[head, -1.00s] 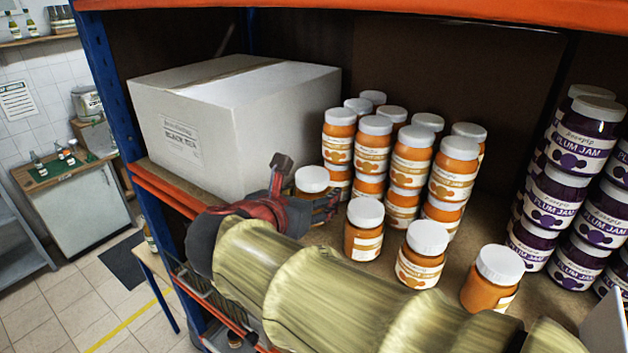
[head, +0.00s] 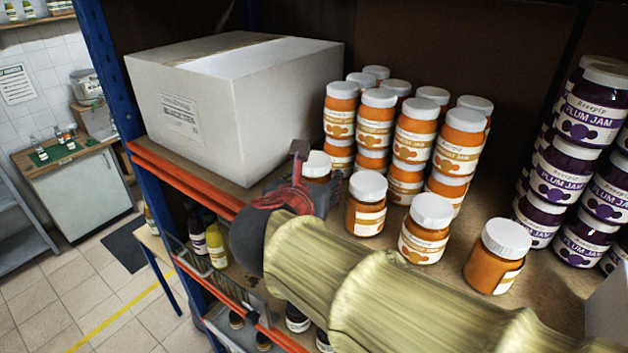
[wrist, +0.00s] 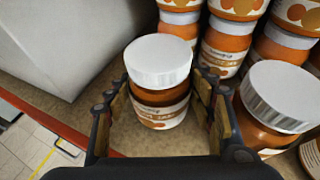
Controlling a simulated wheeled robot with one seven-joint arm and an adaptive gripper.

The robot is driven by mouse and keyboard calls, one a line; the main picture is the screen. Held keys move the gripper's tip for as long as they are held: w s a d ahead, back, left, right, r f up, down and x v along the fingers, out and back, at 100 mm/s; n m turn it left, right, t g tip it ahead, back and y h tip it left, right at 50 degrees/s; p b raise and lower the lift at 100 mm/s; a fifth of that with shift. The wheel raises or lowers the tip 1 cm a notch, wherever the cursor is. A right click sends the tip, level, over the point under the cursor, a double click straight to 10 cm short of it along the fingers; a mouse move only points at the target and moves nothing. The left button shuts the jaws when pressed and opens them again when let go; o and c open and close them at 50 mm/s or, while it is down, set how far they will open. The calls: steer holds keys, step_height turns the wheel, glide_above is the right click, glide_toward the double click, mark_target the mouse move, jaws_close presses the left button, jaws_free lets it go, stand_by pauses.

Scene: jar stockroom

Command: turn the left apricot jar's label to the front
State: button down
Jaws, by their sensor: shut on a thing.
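The left apricot jar (head: 316,166) has a white lid and orange contents and stands upright at the left end of the front row. My gripper (wrist: 160,88) is shut on it, one finger on each side. In the wrist view the jar (wrist: 158,92) stands between the fingers, and its white label shows low on the side toward my palm, turned a little right. In the head view my gripper and arm hide most of the jar's body and its label.
Front-row apricot jars (head: 366,206) stand close on the right, one very near my right finger (wrist: 265,115). Stacked apricot jars (head: 375,115) stand behind. A big white box (head: 235,115) is at the left, plum jars (head: 565,165) at the right. The orange shelf edge (head: 195,187) runs in front.

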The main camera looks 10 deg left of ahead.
steer(key=shift+f, duration=0.2)
stand_by(0.6)
steer(key=c, duration=0.8)
jaws_free()
steer(key=shift+o, duration=0.7)
steer(key=shift+f, duration=0.15)
steer(key=shift+s, duration=0.1)
steer(key=v, duration=1.2)
